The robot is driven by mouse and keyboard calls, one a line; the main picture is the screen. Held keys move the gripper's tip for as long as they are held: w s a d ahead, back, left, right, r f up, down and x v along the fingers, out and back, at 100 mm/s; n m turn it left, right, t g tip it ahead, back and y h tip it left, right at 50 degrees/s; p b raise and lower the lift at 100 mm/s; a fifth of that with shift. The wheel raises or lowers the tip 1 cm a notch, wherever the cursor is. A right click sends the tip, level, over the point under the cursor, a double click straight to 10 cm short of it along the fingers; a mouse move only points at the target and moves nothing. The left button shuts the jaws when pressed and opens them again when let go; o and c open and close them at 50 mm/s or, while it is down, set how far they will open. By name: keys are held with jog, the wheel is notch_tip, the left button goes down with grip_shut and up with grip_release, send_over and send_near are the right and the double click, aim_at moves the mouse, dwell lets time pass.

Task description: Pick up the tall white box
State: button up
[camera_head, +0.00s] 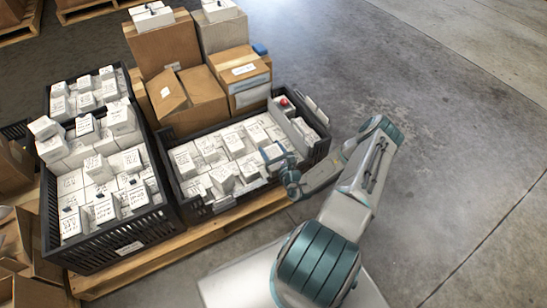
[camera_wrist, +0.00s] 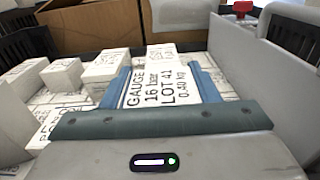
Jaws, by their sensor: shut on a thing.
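A white box (camera_wrist: 161,84) with black print reading "GAUGE 16 bar LOT 41 0.40 kg" sits between the two blue fingers of my gripper (camera_wrist: 160,88) in the wrist view. The fingers press on its left and right sides, so my gripper is shut on it. Its lower part is hidden, and I cannot tell whether it is clear of the boxes beneath. In the head view, my gripper (camera_head: 278,158) is over the right part of the right black crate (camera_head: 222,207), among many small white boxes (camera_head: 234,143).
A left black crate (camera_head: 124,247) full of white boxes stands beside it on a wooden pallet (camera_head: 150,268). Cardboard boxes (camera_head: 165,48) are stacked behind. A grey panel (camera_wrist: 262,75) stands close right of my gripper, with a red object (camera_wrist: 242,7) beyond. The floor at right is clear.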

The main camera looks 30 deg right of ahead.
notch_tip(320, 180, up, 10)
jog(key=p, duration=0.5)
jog(key=shift+r, duration=0.2)
jog(key=s+a+r+n+g+y, duration=0.1)
jog(key=a+r+n+y, duration=0.25)
jog(key=a+r, duration=0.6)
jog(key=s+a+r+n+g+y, duration=0.15)
jog(key=a+r+y, duration=0.4)
jog(key=r, duration=0.75)
jog(key=s+r+m+t+h+p, duration=0.1)
jog(key=r+h+p, duration=0.3)
jog(key=r+p, duration=0.5)
jog(key=s+r+m+t+h+p, duration=0.1)
jog(key=r+m+h+p, duration=0.3)
jog(key=r+p, duration=0.6)
jog(key=s+h+p, duration=0.1)
jog(key=p, duration=0.9)
jog(key=shift+s+a+r+h+p, duration=0.2)
jog(key=shift+s+a+h+p, duration=0.1)
jog(key=shift+s+p, duration=0.1)
jog(key=shift+f+m+t, duration=0.25)
jog(key=shift+m, duration=0.05)
jog(key=shift+r, duration=0.2)
